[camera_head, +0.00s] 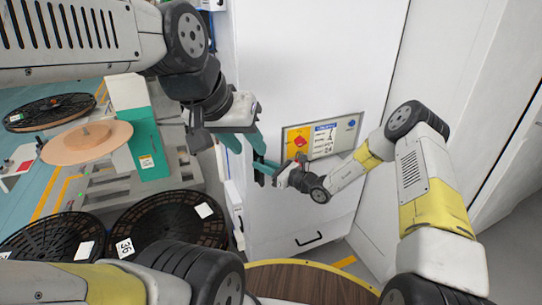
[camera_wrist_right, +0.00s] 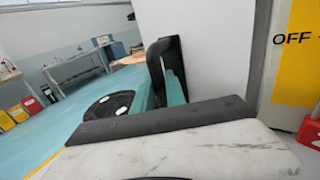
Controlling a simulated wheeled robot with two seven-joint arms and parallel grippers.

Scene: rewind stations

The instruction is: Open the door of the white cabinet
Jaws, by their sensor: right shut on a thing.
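The white cabinet (camera_head: 320,70) stands ahead, its tall front filling the middle of the head view and showing at the right of the right wrist view (camera_wrist_right: 205,45). My right gripper (camera_head: 264,167) reaches in from the right to the left edge of the front. In the right wrist view its teal fingers (camera_wrist_right: 160,92) are closed around a black upright handle (camera_wrist_right: 157,58); the fingers partly hide it. No gap shows at the door's edge. My left gripper (camera_head: 228,140) hangs at the upper left, its teal fingers apart and empty, close to the cabinet's left edge.
Black reels (camera_head: 170,222) lie at lower left, with a green-and-white machine (camera_head: 150,145) behind. A round brown tabletop (camera_head: 310,284) is at the bottom. Grey floor shows at right.

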